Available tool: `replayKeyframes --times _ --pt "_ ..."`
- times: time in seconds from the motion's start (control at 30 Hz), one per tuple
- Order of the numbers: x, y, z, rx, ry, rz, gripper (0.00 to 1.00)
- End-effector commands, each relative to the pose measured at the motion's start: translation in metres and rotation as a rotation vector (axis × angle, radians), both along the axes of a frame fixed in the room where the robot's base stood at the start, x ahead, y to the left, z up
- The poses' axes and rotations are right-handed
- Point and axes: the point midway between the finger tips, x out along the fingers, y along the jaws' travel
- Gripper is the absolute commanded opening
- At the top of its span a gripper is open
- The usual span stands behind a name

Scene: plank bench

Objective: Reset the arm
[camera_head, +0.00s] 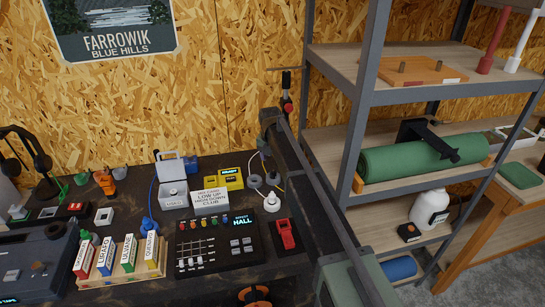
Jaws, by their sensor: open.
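My own arm stands right of centre. Its grey-green and dark links run from the bottom edge up to a joint beside the bench's back right corner. I cannot make out my gripper in this view; the arm's end does not show clearly. The links pass in front of the shelf's left side and the bench's right end. No object is seen held by the arm.
A dark bench holds a control panel (218,243), a red switch box (287,235), a white sign (210,201) and a crate of colored blocks (121,262). The grey shelf rack at right carries a green roll (412,160), a white bottle (429,208) and an orange board (429,70).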

Motion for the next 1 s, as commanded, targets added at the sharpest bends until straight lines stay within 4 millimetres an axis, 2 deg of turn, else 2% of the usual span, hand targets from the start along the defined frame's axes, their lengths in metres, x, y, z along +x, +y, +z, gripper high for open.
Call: replayKeyframes --times 0.1,0.17,0.27,0.3,0.37,0.47,0.57,0.6,0.7,0.8,0.83,0.9,1.0 --pt "0.0 0.0 0.0 0.003 -0.001 -0.024 0.56" --pt "0.0 0.0 0.0 0.011 -0.002 -0.098 0.56" --pt "-0.006 -0.001 0.0 0.042 -0.003 -0.383 0.56" --pt "-0.018 -0.005 0.0 0.06 -0.001 -0.548 0.56" --pt "-0.046 -0.014 0.0 0.087 0.0 -0.831 0.56" --pt "-0.104 -0.049 -0.001 0.128 0.003 -1.35 0.56" --pt "-0.174 -0.099 -0.001 0.156 -0.002 -1.891 0.56" --pt "-0.208 -0.121 -0.001 0.162 -0.005 -2.114 0.56" --pt "-0.287 -0.172 -0.001 0.171 -0.015 -2.576 0.56" --pt "-0.344 -0.208 -0.001 0.167 -0.022 -2.787 0.56" --pt "-0.355 -0.215 -0.001 0.167 -0.021 -2.802 0.56" --pt "-0.371 -0.23 -0.001 0.169 -0.022 -2.834 0.56" --pt "-0.367 -0.243 -0.001 0.17 -0.026 -2.864 0.56"
